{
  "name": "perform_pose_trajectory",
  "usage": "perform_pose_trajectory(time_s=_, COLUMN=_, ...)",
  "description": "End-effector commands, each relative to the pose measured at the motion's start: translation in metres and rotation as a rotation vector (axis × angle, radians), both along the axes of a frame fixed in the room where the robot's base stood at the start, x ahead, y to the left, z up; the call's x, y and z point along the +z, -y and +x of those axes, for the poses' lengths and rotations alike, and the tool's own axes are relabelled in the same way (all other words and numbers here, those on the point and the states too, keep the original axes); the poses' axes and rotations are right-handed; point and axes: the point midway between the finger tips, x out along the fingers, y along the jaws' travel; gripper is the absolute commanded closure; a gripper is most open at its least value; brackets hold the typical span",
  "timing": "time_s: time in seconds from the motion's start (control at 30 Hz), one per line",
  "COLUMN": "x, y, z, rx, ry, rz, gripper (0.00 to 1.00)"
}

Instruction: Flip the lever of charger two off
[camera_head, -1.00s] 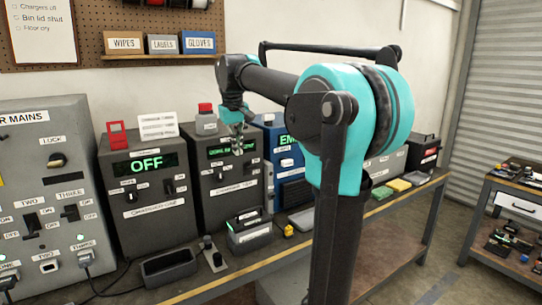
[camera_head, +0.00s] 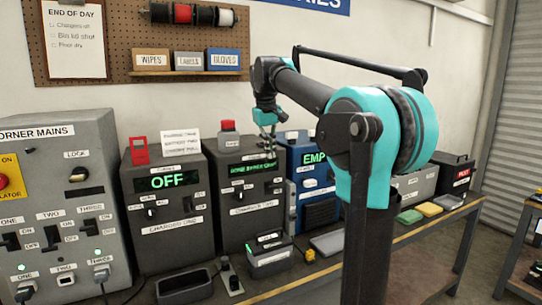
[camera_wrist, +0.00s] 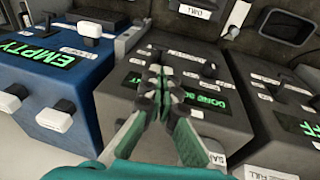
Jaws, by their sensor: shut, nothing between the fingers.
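Charger two (camera_head: 228,214) is a dark grey box with a lit green display (camera_head: 250,169), text partly hidden. Its front carries a dark knob (camera_head: 248,191) and, at right, a small dark lever (camera_head: 277,184). My gripper (camera_head: 270,150) is shut and empty, in front of the display's right part. In the wrist view my gripper (camera_wrist: 160,74) points at the charger's front, and its fingers overlap the display (camera_wrist: 136,80). The dark lever (camera_wrist: 157,54) shows just beyond the fingertips, its setting unclear; I cannot tell whether they touch. The knob (camera_wrist: 208,70) is to the right.
Charger one (camera_head: 165,238), reading OFF, stands left of charger two. A blue box (camera_head: 312,178) stands close on its right, with white knobs (camera_wrist: 58,116) in the wrist view. The grey mains panel (camera_head: 55,170) is far left.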

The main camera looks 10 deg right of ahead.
Motion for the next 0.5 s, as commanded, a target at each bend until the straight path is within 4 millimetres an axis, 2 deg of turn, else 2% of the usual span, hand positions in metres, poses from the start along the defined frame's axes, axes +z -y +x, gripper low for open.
perform_pose_trajectory(time_s=0.3, x=-0.062, y=0.007, z=0.013, rx=-0.001, ry=0.0, rz=0.0, gripper=1.0)
perform_pose_trajectory(time_s=0.5, x=-0.093, y=0.01, z=0.019, rx=-0.001, ry=0.0, rz=0.0, gripper=1.0)
